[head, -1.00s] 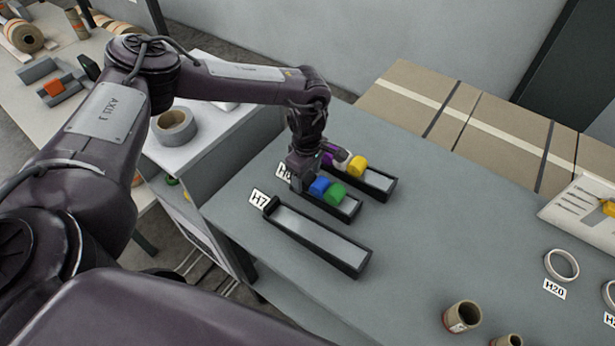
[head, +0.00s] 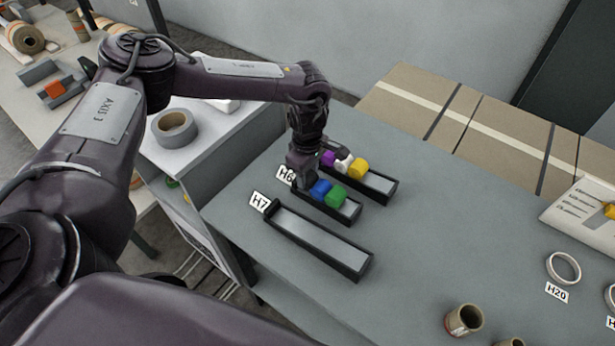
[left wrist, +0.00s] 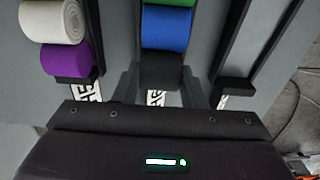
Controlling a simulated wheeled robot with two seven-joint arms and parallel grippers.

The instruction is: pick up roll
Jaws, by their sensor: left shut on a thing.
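The blue roll also shows in the left wrist view (left wrist: 166,30). My right gripper is not in view.
The tray behind (head: 383,187) holds a purple (head: 328,158), a white (head: 343,163) and a yellow roll (head: 359,168). The front tray (head: 318,243), labelled H7, is empty. A white ring (head: 563,268) and a cardboard core (head: 464,320) stand right on the table.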

